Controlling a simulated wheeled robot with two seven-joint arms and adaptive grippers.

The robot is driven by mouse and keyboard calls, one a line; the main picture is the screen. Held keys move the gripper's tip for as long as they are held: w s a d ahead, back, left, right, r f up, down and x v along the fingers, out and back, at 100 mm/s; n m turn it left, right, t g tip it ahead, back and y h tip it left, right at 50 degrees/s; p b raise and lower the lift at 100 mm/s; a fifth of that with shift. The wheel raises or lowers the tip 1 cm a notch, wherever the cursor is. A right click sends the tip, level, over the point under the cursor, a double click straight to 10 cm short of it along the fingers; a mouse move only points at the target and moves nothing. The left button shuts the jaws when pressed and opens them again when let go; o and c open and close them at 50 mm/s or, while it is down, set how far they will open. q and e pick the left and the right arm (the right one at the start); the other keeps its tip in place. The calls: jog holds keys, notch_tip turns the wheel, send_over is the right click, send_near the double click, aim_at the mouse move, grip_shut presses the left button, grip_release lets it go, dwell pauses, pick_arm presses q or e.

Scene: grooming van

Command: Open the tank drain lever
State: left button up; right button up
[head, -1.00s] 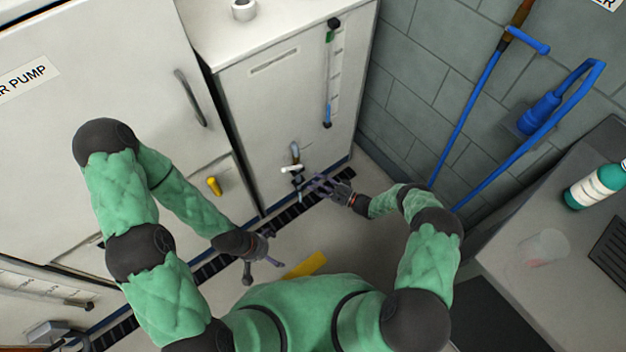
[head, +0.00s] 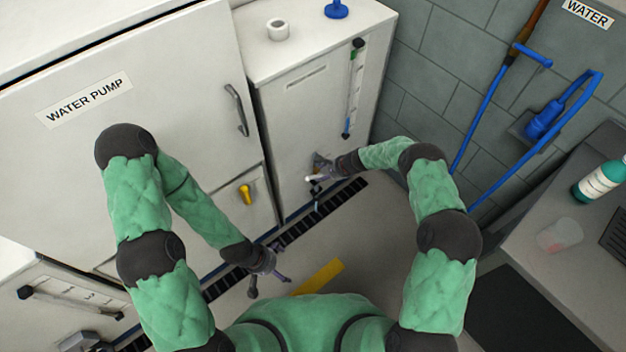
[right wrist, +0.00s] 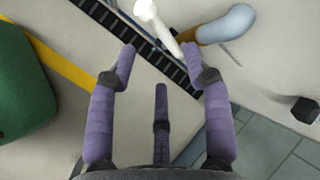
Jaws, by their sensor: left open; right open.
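The white tank cabinet (head: 300,120) stands against the tiled wall, with the drain fitting low on its front. In the right wrist view the fitting has a white rod-like part (right wrist: 158,27) and a brass-coloured piece with a pale blue-grey end (right wrist: 228,24). I cannot tell for sure which part is the lever. My right gripper (head: 316,172) is at the fitting and partly hides it in the head view. Its fingers (right wrist: 158,55) are open, with the white part's lower end near the right fingertip; contact is unclear. My left gripper (head: 262,276) is open and empty, above the floor.
A black floor grating (head: 318,212) runs below the cabinets. A sight gauge (head: 354,88) is on the tank front.

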aim_at(314, 178)
jog(key=b+x, duration=0.3)
jog(key=x, duration=0.6)
jog(key=shift+a+f+b, duration=0.15)
jog(key=shift+f+b, duration=0.05)
jog(key=shift+b, duration=0.15)
grip_shut()
